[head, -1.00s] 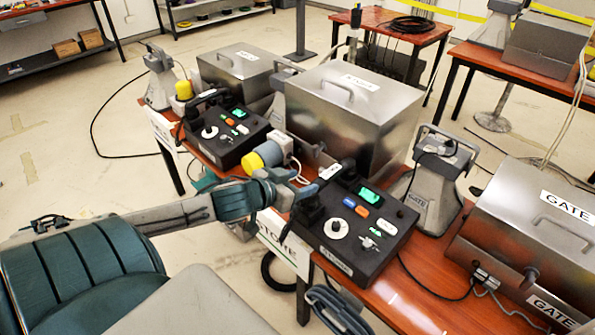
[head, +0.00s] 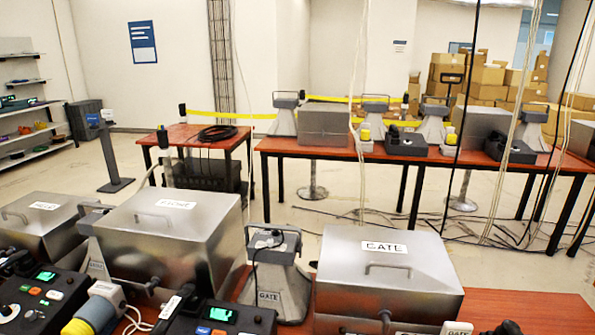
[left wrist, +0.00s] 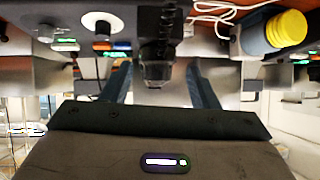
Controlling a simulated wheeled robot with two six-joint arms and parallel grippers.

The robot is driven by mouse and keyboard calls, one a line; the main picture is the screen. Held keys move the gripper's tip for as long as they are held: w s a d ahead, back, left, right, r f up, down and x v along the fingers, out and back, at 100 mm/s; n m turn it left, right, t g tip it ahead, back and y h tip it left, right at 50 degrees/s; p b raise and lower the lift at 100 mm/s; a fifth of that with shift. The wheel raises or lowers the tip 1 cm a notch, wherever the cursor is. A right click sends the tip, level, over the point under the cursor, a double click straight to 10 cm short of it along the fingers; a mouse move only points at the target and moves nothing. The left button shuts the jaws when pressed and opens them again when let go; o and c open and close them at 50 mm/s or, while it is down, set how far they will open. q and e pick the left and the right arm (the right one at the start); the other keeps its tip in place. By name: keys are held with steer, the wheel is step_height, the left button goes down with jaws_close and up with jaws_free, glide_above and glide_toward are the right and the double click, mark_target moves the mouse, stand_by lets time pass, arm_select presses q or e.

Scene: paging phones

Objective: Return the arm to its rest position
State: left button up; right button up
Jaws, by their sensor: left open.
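My left gripper (left wrist: 160,78) shows in the left wrist view, its two blue-grey fingers apart with nothing clasped. A black knob-like part (left wrist: 155,62) of a paging phone appears between the fingers; I cannot tell whether they touch it. The phone panel, with a white dial (left wrist: 103,22) and coloured buttons, fills the top of that view, which looks upside down. Neither arm shows in the head view, and my right gripper is in no current view.
Black control boxes (head: 230,318) and a yellow-capped plug (head: 95,310) lie along the bottom of the head view. Metal boxes (head: 385,270) and a grey horn speaker (head: 275,270) stand on the near table. Another red-brown table (head: 330,147) stands behind, across open floor.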

arm_select(q)
steer(key=s+d+f+g, duration=0.4)
steer(key=s+d+f, duration=0.1)
steer(key=s, duration=0.3)
steer(key=s+d+f+g, duration=0.4)
steer(key=s+f, duration=0.1)
steer(key=s, duration=0.3)
step_height(320, 180, down, 30)
steer(key=a+g, duration=0.1)
steer(key=a, duration=0.1)
steer(key=s+a+f+g, duration=0.1)
steer(key=s+f, duration=1.6)
steer(key=f, duration=0.2)
steer(key=shift+a, duration=0.35)
